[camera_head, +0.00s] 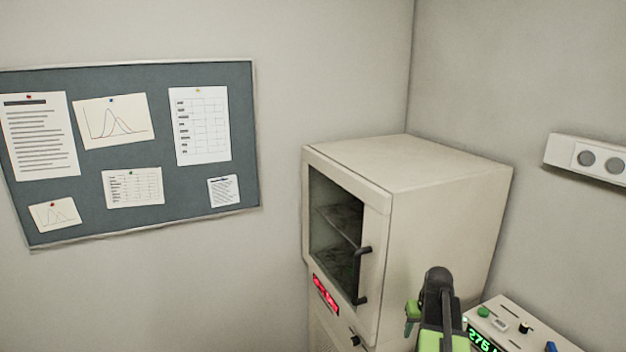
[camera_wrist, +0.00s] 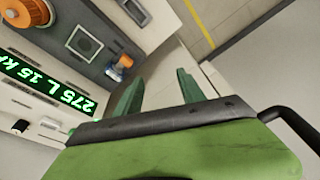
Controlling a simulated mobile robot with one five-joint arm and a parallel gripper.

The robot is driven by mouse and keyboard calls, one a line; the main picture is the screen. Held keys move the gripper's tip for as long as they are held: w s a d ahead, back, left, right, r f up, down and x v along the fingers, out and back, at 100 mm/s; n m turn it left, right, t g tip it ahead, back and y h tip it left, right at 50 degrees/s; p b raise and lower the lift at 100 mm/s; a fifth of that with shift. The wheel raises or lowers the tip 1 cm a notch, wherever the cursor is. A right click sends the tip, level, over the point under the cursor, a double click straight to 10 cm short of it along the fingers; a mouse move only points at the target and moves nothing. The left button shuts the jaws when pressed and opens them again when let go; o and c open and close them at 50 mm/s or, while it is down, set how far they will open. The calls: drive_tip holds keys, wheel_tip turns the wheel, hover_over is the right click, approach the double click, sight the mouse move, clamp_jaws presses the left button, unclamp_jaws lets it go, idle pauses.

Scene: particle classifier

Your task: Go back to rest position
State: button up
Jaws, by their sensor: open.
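My gripper (camera_wrist: 160,92) shows in the wrist view with its two green fingers apart and nothing between them. Beyond the fingers are a pale machine edge and the floor. In the head view only my green and black arm (camera_head: 437,300) shows at the bottom right, in front of the cabinet; the fingertips cannot be made out there.
A beige cabinet (camera_head: 450,190) with a glass door, black handle and red display stands in the corner. A control panel (camera_head: 525,335) with a green display reading 275 is at the lower right, close left of my gripper in the wrist view. A pinboard (camera_head: 130,150) hangs left.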

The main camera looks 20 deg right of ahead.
drive_tip(key=a+f+n+g+b, duration=0.1)
drive_tip(key=a+f+b, duration=0.4)
drive_tip(key=a, duration=1.5)
drive_tip(key=w+a+f+n+g+b, duration=0.1)
drive_tip(key=a+f+n+b, duration=0.3)
drive_tip(key=a, duration=1.7)
wheel_tip(320, 180, down, 3)
drive_tip(key=shift+w+r+y+b, duration=0.1)
drive_tip(key=shift+w+y+b, duration=0.05)
drive_tip(key=shift+y+b, duration=0.2)
drive_tip(key=shift+d, duration=0.1)
idle(3.2)
